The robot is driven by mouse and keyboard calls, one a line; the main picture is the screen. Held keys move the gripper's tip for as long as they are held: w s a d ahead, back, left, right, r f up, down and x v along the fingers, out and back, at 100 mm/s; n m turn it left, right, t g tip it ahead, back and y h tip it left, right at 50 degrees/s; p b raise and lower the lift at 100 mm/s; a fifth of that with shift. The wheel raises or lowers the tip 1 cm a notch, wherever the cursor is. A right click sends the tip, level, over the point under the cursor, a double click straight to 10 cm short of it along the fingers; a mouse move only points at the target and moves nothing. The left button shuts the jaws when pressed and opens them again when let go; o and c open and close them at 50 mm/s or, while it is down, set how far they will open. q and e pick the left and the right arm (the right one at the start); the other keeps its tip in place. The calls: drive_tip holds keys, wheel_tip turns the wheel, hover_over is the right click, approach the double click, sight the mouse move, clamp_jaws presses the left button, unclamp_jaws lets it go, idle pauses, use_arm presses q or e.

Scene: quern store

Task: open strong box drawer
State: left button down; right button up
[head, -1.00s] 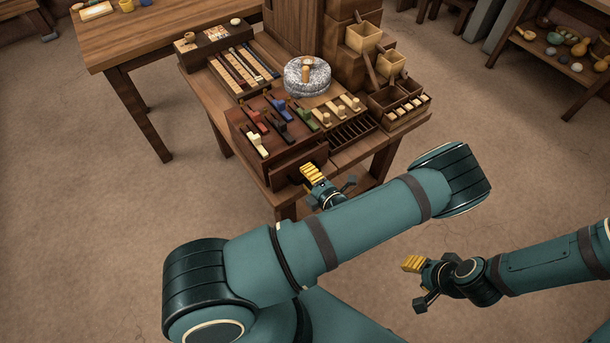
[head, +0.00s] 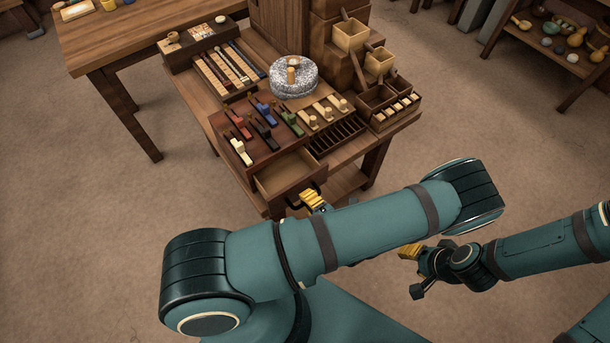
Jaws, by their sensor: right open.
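The strong box (head: 235,150) is a dark reddish-brown box with coloured sliders on top, standing on the front of a wooden bench. Its drawer (head: 290,180) is pulled partly out at the front, and its pale inside shows with nothing visible in it. My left gripper (head: 312,199) is at the dark handle on the drawer front, its yellow fingers closed on the handle; my own arm hides part of it. My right gripper (head: 409,253) is open and empty, low at the right, away from the box.
A round grey quern stone (head: 294,78) stands behind the box. A slotted rack (head: 337,136) and wooden bins (head: 388,105) are to its right. A plain table (head: 140,40) is at the back left, and a shelf with gourds (head: 555,45) at the back right. The floor at left is clear.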

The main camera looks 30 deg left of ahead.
use_arm(q)
drive_tip(key=shift+s+d, duration=0.2)
drive_tip(key=shift+d, duration=0.7)
drive_tip(key=c, duration=1.3)
unclamp_jaws()
drive_tip(key=shift+s+a+r, duration=0.1)
drive_tip(key=shift+s, duration=0.1)
drive_tip(key=shift+o, duration=1.4)
drive_tip(key=v, duration=0.7)
drive_tip(key=shift+s, duration=0.1)
